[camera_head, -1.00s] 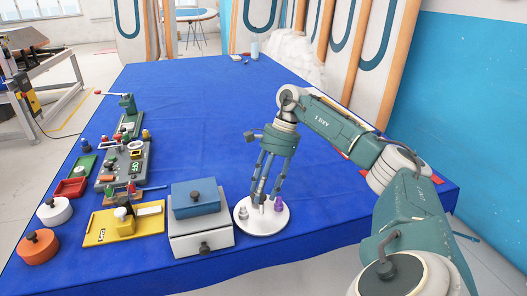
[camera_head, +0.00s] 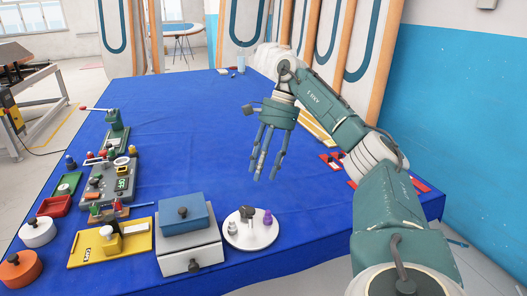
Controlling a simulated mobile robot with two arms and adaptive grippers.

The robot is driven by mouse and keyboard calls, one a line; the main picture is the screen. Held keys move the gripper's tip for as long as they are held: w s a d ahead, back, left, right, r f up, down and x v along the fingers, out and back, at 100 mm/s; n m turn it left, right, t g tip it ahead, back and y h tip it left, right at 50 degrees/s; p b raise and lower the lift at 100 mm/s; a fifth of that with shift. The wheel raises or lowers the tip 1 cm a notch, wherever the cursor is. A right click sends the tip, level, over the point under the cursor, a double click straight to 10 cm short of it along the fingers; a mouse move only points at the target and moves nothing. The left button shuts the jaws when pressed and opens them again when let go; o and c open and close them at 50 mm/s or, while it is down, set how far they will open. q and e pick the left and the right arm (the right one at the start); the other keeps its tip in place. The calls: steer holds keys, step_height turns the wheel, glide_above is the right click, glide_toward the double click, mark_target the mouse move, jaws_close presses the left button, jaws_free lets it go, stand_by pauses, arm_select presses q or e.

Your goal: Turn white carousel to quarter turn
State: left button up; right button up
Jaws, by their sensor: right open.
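The white carousel (camera_head: 252,237) is a round white disc on the blue table, near its front edge. It carries a dark knob (camera_head: 246,212) toward its back, a purple piece (camera_head: 267,217) at the right and a small whitish piece (camera_head: 232,228) at the left. My right gripper (camera_head: 265,176) hangs behind and above the carousel with its slim fingers pointing down. It is open, empty and apart from the disc. My left gripper is not in view.
A grey box (camera_head: 192,254) with a blue box (camera_head: 185,216) on it stands close left of the carousel. A yellow tray (camera_head: 85,248), a white round container (camera_head: 38,232) and an orange one (camera_head: 20,270) lie farther left. The table's middle (camera_head: 185,120) is clear.

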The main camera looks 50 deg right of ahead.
steer(key=shift+s+d+r, duration=0.1)
steer(key=shift+d+r, duration=0.1)
steer(key=shift+r, duration=0.2)
stand_by(0.5)
